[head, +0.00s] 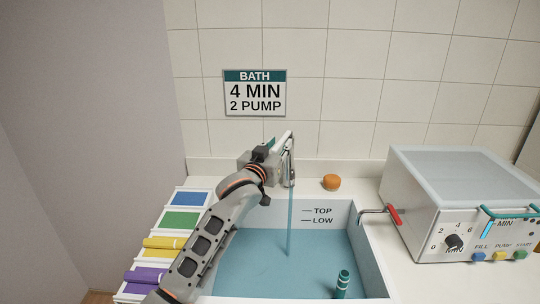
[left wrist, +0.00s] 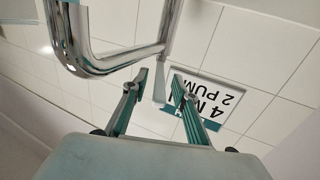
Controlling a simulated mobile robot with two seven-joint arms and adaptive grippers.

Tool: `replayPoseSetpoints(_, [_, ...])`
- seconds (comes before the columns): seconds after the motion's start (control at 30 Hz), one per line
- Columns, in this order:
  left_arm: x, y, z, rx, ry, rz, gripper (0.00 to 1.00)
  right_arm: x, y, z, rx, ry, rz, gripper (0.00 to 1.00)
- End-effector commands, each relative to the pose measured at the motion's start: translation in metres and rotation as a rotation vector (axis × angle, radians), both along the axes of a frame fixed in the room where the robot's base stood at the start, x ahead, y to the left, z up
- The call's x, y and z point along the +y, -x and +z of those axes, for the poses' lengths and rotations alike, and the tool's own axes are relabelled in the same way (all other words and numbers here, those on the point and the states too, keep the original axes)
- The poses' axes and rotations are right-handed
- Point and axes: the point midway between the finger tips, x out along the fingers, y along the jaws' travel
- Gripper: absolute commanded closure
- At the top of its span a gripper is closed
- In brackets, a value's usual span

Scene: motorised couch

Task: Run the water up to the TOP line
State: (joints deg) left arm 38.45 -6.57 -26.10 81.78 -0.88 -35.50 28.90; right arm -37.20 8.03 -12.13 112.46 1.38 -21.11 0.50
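The blue-grey basin (head: 345,215) holds water (head: 265,262). Its back wall carries the TOP mark (head: 321,210) above the LOW mark (head: 321,220), and the water surface lies slightly below LOW. A thin stream (head: 290,222) runs from the tap (head: 291,165) into the basin. My left gripper (head: 272,148) is up at the tap. In the left wrist view its two fingers (left wrist: 160,88) are apart, with a pale lever (left wrist: 161,84) between their tips; I cannot tell if they touch it. The chrome spout (left wrist: 88,58) is close by. My right gripper is not in view.
A teal cylinder (head: 343,284) stands in the basin. A white machine (head: 455,205) with a dial, buttons and a red-handled tap (head: 393,214) stands at right. An orange round object (head: 331,182) sits behind the basin. Coloured trays (head: 184,198) line the left. A BATH sign (head: 254,93) hangs above.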

Motion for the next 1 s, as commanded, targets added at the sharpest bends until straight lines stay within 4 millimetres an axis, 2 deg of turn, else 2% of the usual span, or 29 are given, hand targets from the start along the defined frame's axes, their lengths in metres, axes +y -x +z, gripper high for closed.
replayPoseSetpoints(0.4, [0.024,0.066,0.000,-0.001,0.001,0.000,0.72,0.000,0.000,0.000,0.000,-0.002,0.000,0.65])
replayPoseSetpoints(0.6, [0.033,0.090,0.001,-0.002,0.001,0.001,0.72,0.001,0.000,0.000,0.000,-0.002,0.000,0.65])
replayPoseSetpoints(0.8, [0.036,0.100,0.001,-0.002,0.001,0.000,0.72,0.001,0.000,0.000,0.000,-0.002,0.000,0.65])
replayPoseSetpoints(1.0, [0.036,0.101,0.001,-0.002,0.001,0.000,0.72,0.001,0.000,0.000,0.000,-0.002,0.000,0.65])
